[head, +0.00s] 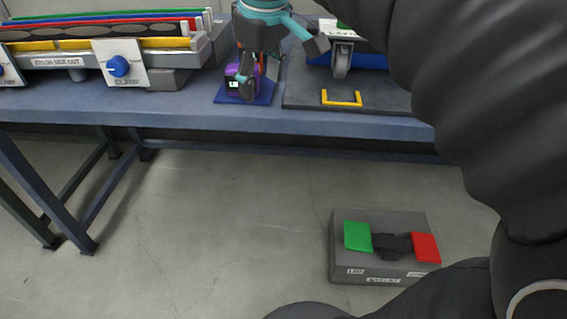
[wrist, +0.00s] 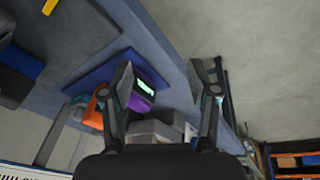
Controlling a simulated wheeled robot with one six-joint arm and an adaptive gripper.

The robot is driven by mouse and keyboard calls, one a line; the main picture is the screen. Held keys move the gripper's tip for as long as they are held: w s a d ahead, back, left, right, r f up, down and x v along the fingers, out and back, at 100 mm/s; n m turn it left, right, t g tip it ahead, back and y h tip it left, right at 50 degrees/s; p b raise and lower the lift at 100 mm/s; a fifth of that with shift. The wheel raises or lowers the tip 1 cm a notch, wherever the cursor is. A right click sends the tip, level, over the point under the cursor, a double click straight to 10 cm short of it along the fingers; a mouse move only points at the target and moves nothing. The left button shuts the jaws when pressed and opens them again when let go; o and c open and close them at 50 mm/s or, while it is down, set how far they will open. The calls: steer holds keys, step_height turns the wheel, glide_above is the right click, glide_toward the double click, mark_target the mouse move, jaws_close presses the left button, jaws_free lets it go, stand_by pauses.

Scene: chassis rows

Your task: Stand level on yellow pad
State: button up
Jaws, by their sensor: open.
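A small purple block with a lit display, which looks like the level (head: 232,76), stands on a blue mat (head: 262,97) near the bench's front edge. It also shows in the wrist view (wrist: 142,101), between my fingers and nearer the left one. My gripper (head: 282,58) is open above and beside it; the head view shows one finger partly covering the block. The wrist view shows both fingers (wrist: 166,75) apart; I cannot tell whether either touches the block. Yellow pads (head: 32,46) lie along the front of the rack at the left.
A dark plate (head: 300,95) right of the mat carries a yellow bracket (head: 342,104) and a caster (head: 341,60). Blue-knob panels (head: 119,66) front the rack. On the floor, a grey box (head: 375,272) has green and red pads. An orange part (wrist: 95,110) is beside the block.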

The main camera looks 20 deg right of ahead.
steer(key=s+f+m+t, duration=0.1)
steer(key=s+f+m, duration=0.2)
steer(key=s+f, duration=0.3)
steer(key=s+f+m+t, duration=0.1)
steer(key=s+f+m, duration=0.2)
steer(key=s+f, duration=0.4)
step_height(320, 180, down, 4)
steer(key=shift+f+t, duration=0.25)
steer(key=shift+t, duration=0.05)
steer(key=shift+o, duration=0.4)
steer(key=w+r+n+g, duration=0.6)
steer(key=w+r+n, duration=0.6)
steer(key=w+r, duration=1.35)
steer(key=shift+n, duration=0.3)
steer(key=f, duration=0.5)
steer(key=f+b, duration=0.1)
steer(key=f, duration=0.2)
steer(key=shift+s+d+f, duration=0.1)
steer(key=shift+s+f, duration=0.1)
steer(key=shift+s, duration=0.15)
steer(key=shift+a+f+b, duration=0.2)
steer(key=shift+f+b, duration=0.5)
steer(key=shift+f, duration=1.9)
steer(key=shift+c, duration=0.2)
